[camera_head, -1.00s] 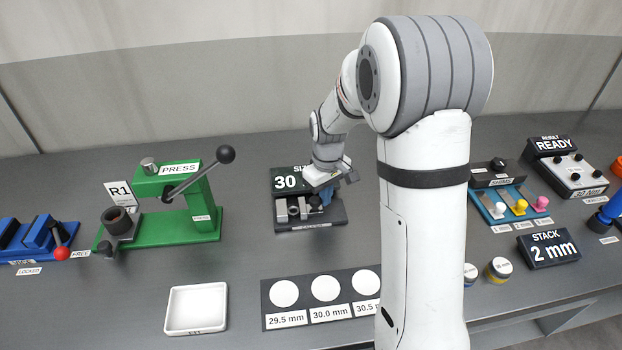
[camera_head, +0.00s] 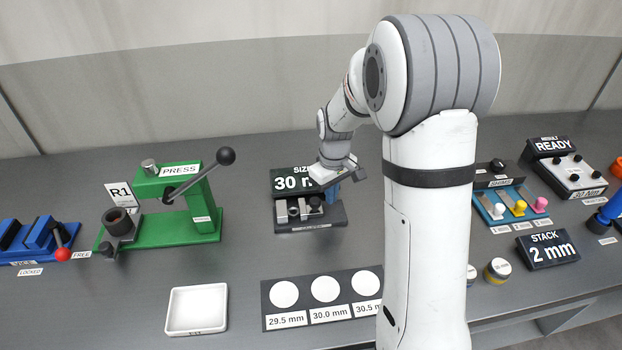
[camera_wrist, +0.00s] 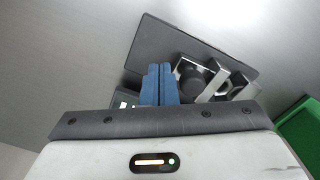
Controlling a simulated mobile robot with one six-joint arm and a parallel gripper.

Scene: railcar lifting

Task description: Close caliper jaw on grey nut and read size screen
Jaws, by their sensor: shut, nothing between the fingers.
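The caliper station (camera_head: 308,222) stands mid-bench on a dark base. Its size screen (camera_head: 286,183) shows "30" and the start of an "m"; my gripper hides the rest. Metal jaw blocks and dark round parts sit on the base, and they also show in the wrist view. The grey nut appears to be among them, but I cannot clearly tell it apart or see whether the jaw touches it. My gripper (camera_wrist: 160,85) has its blue fingers together, empty, beside the dark knob (camera_wrist: 190,77). In the head view, my gripper (camera_head: 333,194) is at the station's right side.
A green press (camera_head: 180,205) and blue vise (camera_head: 40,240) stand left. A white tray (camera_head: 196,332) and a size board (camera_head: 326,318) marked 29.5, 30.0 and 30.5 mm lie in front. Shims (camera_head: 512,208) and a stack screen (camera_head: 549,250) are right, beyond my arm.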

